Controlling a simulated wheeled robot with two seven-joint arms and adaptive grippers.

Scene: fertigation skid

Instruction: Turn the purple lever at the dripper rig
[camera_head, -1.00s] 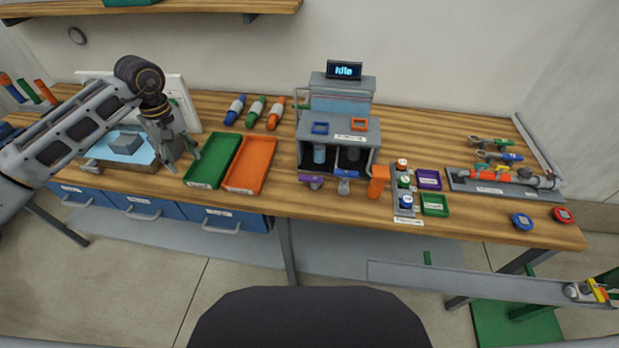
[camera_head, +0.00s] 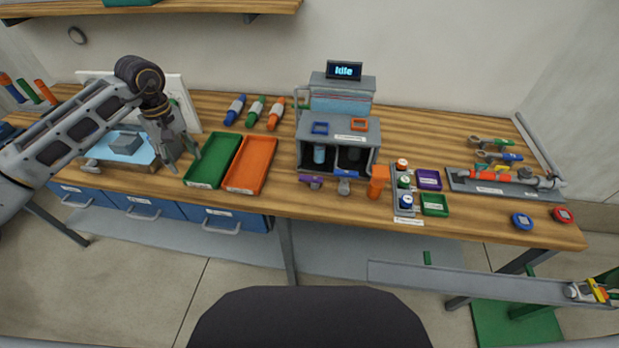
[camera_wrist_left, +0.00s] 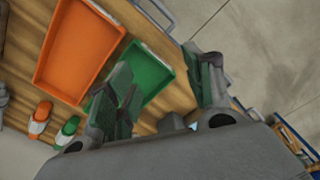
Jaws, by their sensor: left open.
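The dripper rig (camera_head: 340,128) is a grey stand with a lit display on top, at the middle back of the bench. A purple lever (camera_head: 312,179) is low on its front left, and a bluish lever (camera_head: 346,174) sits to its right. My left gripper (camera_head: 184,160) is open and empty, well left of the rig, beside the green tray (camera_head: 202,180). In the left wrist view its spread fingers (camera_wrist_left: 162,95) are over the green tray's edge and the wood. The levers do not show there. My right gripper is not in view.
An orange tray (camera_head: 252,165) lies between the green tray and the rig. Several coloured bottles lie behind the trays. An orange upright piece (camera_head: 378,182) stands just right of the levers, then a grey rack (camera_head: 405,212) with coloured caps. The bench front before the levers is clear.

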